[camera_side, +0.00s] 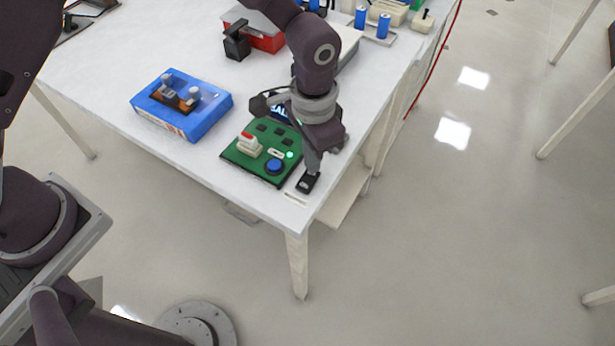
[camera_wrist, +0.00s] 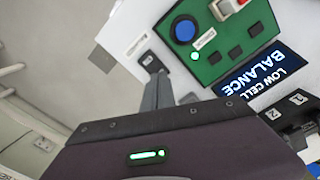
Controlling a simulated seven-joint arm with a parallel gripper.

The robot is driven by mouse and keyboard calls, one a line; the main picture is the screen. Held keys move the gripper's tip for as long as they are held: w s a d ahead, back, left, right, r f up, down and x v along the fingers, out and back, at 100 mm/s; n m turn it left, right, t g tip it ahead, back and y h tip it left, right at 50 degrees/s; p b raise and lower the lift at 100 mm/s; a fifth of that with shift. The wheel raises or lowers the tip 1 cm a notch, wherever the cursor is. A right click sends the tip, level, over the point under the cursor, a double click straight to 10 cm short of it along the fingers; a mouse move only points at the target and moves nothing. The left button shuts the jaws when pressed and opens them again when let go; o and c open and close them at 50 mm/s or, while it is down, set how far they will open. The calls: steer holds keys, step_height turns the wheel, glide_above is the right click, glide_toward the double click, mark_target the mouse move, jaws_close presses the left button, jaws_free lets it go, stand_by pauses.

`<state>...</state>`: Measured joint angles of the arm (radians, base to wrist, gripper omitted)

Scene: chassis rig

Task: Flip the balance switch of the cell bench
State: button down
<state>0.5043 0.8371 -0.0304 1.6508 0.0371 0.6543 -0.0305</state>
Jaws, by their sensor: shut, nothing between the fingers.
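A small black switch block (camera_side: 308,183) with a pale mark sits near the table's front corner, beside a white label strip. It also shows in the wrist view (camera_wrist: 150,62). My gripper (camera_side: 312,170) is shut and empty, pointing down with its tips right at this block; in the wrist view the tips (camera_wrist: 158,77) lie just beside it. I cannot tell whether they touch it. The green panel (camera_side: 236,156) is left of my gripper, with a blue button (camera_side: 274,166), a lit green lamp (camera_side: 290,155) and a red-topped white part (camera_side: 248,143). A display (camera_wrist: 262,76) reads "LOW CELL BALANCE".
Black modules marked 1 and 2 (camera_wrist: 291,112) stand beside the display. A blue tray (camera_side: 205,122) with fittings lies left of the panel. A red box (camera_side: 266,40), a black device (camera_side: 236,42) and blue cells (camera_side: 383,25) stand farther back. The table edge (camera_side: 297,229) is close.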

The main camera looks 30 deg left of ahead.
steer(key=shift+f, duration=0.95)
stand_by(0.5)
steer(key=shift+r, duration=3.55)
steer(key=s+a+r+n+t, duration=0.2)
steer(key=s+a+r, duration=0.2)
steer(key=a+r, duration=0.4)
steer(key=s+a+r+n+t, duration=0.1)
steer(key=s+a+r, duration=0.2)
steer(key=a+r, duration=0.5)
steer(key=s+a+r+n+t, duration=0.1)
steer(key=s+a, duration=0.1)
steer(key=s, duration=0.5)
steer(key=s+a+r+n+t, duration=0.1)
steer(key=s+a+r+n, duration=0.1)
steer(key=s, duration=0.4)
steer(key=shift+s+a+r+t, duration=0.3)
steer(key=shift+s+a, duration=0.1)
steer(key=shift+a, duration=0.2)
